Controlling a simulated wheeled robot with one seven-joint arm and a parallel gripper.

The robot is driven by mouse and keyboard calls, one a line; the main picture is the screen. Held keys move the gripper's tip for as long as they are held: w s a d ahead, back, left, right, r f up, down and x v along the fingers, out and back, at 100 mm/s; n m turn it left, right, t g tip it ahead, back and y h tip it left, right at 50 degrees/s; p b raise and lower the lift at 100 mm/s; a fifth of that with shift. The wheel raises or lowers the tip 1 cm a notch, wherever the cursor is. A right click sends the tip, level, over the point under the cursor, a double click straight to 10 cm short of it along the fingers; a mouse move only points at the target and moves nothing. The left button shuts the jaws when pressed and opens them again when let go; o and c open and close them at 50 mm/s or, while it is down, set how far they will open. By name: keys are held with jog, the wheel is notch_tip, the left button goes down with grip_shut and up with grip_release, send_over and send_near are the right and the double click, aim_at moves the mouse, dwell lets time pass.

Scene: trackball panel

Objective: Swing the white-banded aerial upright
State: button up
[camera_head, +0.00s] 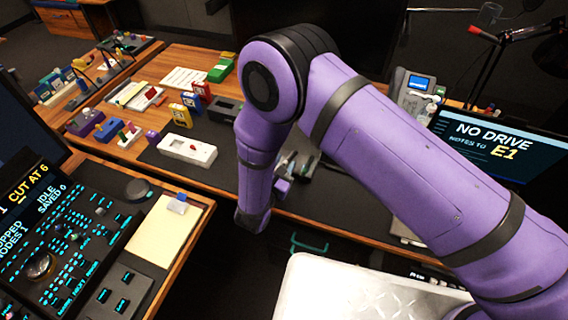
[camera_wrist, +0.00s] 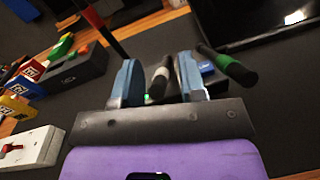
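In the wrist view the white-banded aerial (camera_wrist: 159,81) is a short dark rod with a pale band. It leans, and its lower end meets a small dark device with a green light. My gripper (camera_wrist: 159,78) has its two blue fingers apart, one on each side of this aerial, with a visible gap on both sides. A green-banded aerial (camera_wrist: 226,63) tilts past the right finger. A red-and-black rod (camera_wrist: 98,22) stands to the upper left. In the head view my gripper (camera_head: 293,165) is partly hidden by my arm, and the aerials cannot be told apart.
A white box with a red part (camera_head: 187,149) lies left of my arm on the dark mat, with a dark grey box (camera_head: 224,109) behind it. Several coloured small boxes stand farther left. A screen (camera_head: 500,143) and a phone (camera_head: 413,92) are at the right.

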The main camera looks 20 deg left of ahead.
jog(key=shift+w, duration=0.15)
grip_shut()
jog(key=shift+r, duration=0.15)
jog(key=shift+w+r+g, duration=0.75)
jog(key=shift+r+g, duration=0.15)
jog(key=shift+g, duration=0.2)
jog(key=w+r+g, duration=0.2)
jog(key=w+g, duration=0.1)
jog(key=shift+d+r+y, duration=0.1)
jog(key=shift+d+y, duration=0.1)
jog(key=shift+y, duration=0.2)
jog(key=w+g, duration=0.1)
jog(key=w+r+g, duration=0.1)
jog(key=shift+n+g, duration=0.3)
jog(key=shift+g, duration=0.1)
jog(key=shift+w+d+r+g, duration=0.1)
jog(key=shift+w+d+g, duration=0.05)
jog(key=shift+w+g, duration=0.85)
jog(key=shift+y, duration=0.3)
